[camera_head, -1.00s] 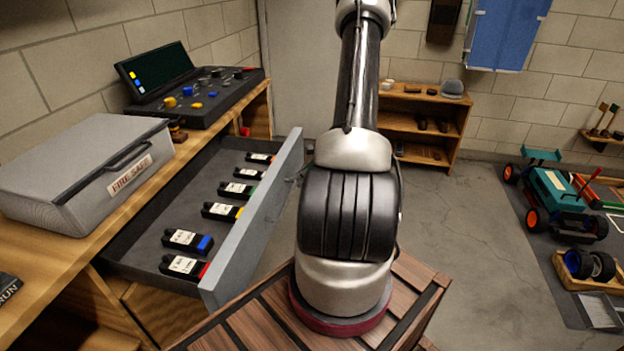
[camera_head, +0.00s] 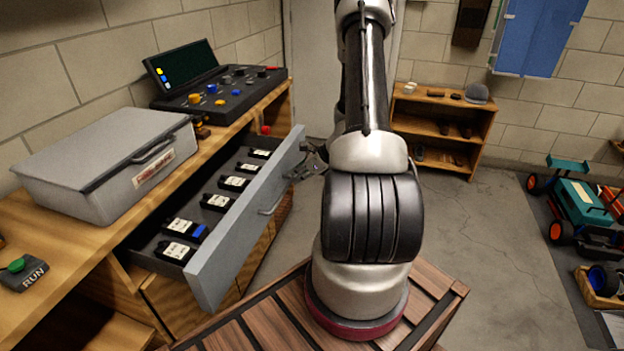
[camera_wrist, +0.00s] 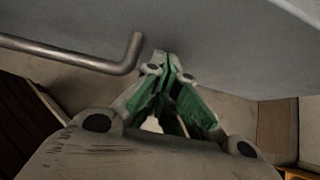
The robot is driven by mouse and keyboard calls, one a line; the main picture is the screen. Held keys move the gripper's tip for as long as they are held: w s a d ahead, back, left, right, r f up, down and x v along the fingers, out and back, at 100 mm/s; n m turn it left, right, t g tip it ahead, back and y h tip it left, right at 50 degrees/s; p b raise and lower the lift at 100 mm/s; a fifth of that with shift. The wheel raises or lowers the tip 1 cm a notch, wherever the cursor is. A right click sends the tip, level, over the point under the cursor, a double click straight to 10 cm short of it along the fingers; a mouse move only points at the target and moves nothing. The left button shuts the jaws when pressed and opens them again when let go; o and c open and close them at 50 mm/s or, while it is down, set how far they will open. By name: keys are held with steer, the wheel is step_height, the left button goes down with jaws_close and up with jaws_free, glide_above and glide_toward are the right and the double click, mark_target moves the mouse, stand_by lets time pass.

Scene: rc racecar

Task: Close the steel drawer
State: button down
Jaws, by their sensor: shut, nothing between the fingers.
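The steel drawer (camera_head: 244,234) stands open under the wooden bench, its grey front pulled out from the cabinet. Several black battery-like packs (camera_head: 217,202) with white labels lie inside it. A thin bar handle (camera_head: 271,203) is on the outer face; it also shows in the wrist view (camera_wrist: 75,54). My gripper (camera_head: 296,172) is shut and empty at the far end of the drawer front, beyond the handle. In the wrist view the closed fingertips (camera_wrist: 167,60) meet or nearly meet the grey front, beside the handle's bent end. Exact contact is unclear.
A grey fire safe (camera_head: 110,165), a control console (camera_head: 220,92) and a RUN button box (camera_head: 24,273) stand on the bench (camera_head: 75,245). A low shelf (camera_head: 440,129) is at the back. An RC car (camera_head: 578,200) is at right. Open concrete floor lies between.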

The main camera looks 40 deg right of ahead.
steer(key=w+a, duration=0.4)
steer(key=w, duration=0.2)
steer(key=w+a, duration=0.4)
steer(key=w, duration=0.1)
steer(key=w+a, duration=0.3)
steer(key=w, duration=0.3)
steer(key=shift+w+a, duration=0.35)
steer(key=shift+a, duration=0.05)
steer(key=shift+w, duration=0.15)
steer(key=shift+w+a+r, duration=0.1)
